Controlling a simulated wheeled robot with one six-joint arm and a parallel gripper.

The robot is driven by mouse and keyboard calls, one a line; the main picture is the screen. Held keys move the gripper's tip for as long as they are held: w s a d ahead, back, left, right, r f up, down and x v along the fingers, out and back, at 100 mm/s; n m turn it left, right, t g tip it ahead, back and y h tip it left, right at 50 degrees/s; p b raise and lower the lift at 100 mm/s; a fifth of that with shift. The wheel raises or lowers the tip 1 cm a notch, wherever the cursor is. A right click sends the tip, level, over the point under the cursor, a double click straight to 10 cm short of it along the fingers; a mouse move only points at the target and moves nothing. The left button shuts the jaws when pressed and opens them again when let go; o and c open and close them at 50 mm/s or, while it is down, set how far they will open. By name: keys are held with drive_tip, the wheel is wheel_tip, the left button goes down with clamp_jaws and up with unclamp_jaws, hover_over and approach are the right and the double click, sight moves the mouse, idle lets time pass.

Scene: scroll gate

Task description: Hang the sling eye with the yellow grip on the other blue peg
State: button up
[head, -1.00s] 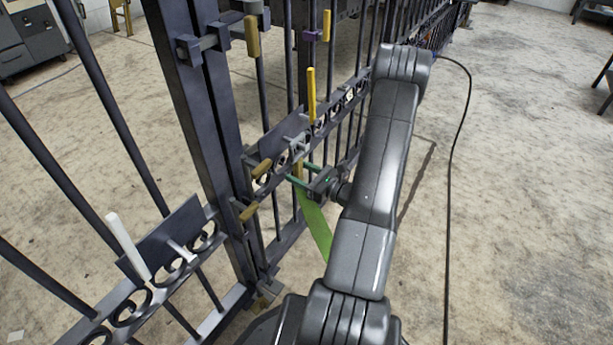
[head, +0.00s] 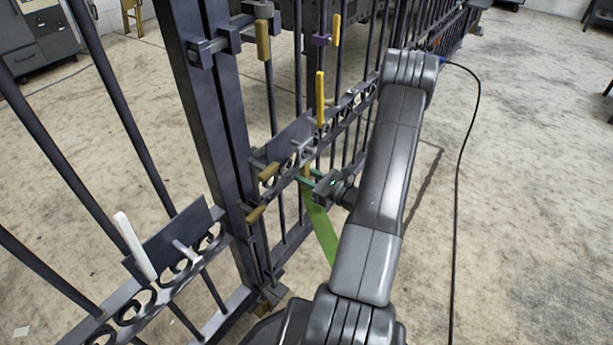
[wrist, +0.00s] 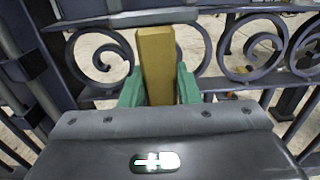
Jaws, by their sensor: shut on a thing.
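My gripper (head: 307,178) has green fingers and is at the gate's scroll band. In the wrist view it (wrist: 160,92) is shut on an upright ochre-yellow grip (wrist: 158,62), with one finger on each side. A green strap (head: 322,232) hangs below the gripper in the head view; I cannot tell how it joins the grip. The sling eye itself is not clearly visible. A small blue spot (head: 441,60) shows beside my arm's elbow, too small to identify as a peg. No other blue peg is clear.
Gate bars and a thick dark post (head: 195,120) stand close on the left. Yellow-brown handles (head: 262,40) and a bright yellow upright bar (head: 320,98) stick out from the gate. A white bar (head: 135,245) is at lower left. The floor (head: 530,200) to the right is open, crossed by a black cable (head: 456,230).

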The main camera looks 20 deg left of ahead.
drive_tip(key=shift+r, duration=0.1)
drive_tip(key=shift+r+p, duration=0.45)
drive_tip(key=shift+r, duration=0.25)
drive_tip(key=shift+d, duration=0.15)
drive_tip(key=v, duration=0.6)
drive_tip(key=shift+s+d, duration=0.15)
drive_tip(key=shift+d, duration=0.2)
idle(0.4)
drive_tip(key=shift+b+v, duration=0.35)
drive_tip(key=shift+v, duration=2.15)
